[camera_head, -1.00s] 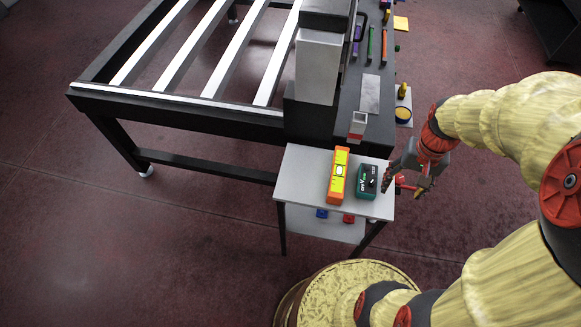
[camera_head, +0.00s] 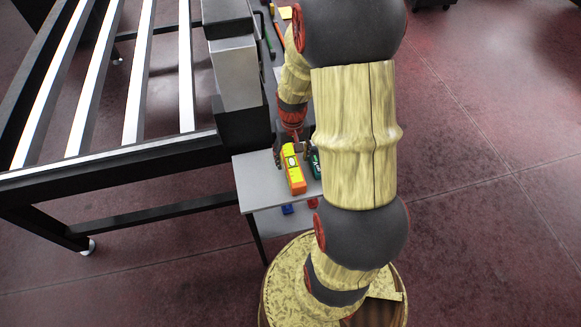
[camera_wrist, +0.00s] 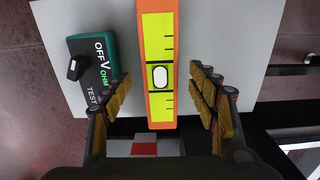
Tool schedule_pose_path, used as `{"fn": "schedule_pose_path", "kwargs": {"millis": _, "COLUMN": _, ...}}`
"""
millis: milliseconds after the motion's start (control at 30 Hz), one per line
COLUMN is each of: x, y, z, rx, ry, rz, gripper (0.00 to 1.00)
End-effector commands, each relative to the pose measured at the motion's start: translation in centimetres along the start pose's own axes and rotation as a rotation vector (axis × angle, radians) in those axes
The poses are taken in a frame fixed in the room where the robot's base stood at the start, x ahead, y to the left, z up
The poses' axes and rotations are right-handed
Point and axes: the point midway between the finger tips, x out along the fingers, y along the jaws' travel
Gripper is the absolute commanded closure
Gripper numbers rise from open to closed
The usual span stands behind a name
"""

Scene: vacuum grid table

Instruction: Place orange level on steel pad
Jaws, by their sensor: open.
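The orange level (camera_head: 294,171), with yellow-green faces and a clear vial, lies on the small light grey side table (camera_head: 252,185). My gripper (camera_head: 293,147) is over the level's far end, open. In the wrist view, the level (camera_wrist: 160,40) runs lengthwise between the two open fingers of my gripper (camera_wrist: 160,82), with a gap on each side. No finger visibly touches it. A steel pad cannot be made out clearly now; my arm covers much of the dark table strip beside the upright block.
A green and black meter (camera_wrist: 92,70) lies close to the level's left side in the wrist view. A red and white object (camera_wrist: 145,148) shows beyond the table edge. The large slatted frame table (camera_head: 135,150) and a tall grey block (camera_head: 236,75) stand at the left.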

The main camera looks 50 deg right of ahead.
Motion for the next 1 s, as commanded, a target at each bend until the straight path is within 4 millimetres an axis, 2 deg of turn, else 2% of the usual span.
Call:
{"fn": "schedule_pose_path", "kwargs": {"millis": 100, "x": 2.2, "y": -0.1, "z": -0.2, "rx": -0.001, "ry": -0.003, "rz": 0.000, "gripper": 0.41}}
{"fn": "schedule_pose_path", "kwargs": {"millis": 267, "x": 3.8, "y": -0.1, "z": -0.2, "rx": 0.000, "ry": -0.001, "rz": 0.000, "gripper": 0.41}}
{"fn": "schedule_pose_path", "kwargs": {"millis": 500, "x": 3.8, "y": -0.1, "z": -0.2, "rx": 0.000, "ry": 0.000, "rz": 0.000, "gripper": 0.42}}
{"fn": "schedule_pose_path", "kwargs": {"millis": 1000, "x": 3.8, "y": -0.1, "z": -0.2, "rx": 0.000, "ry": -0.001, "rz": 0.000, "gripper": 0.70}}
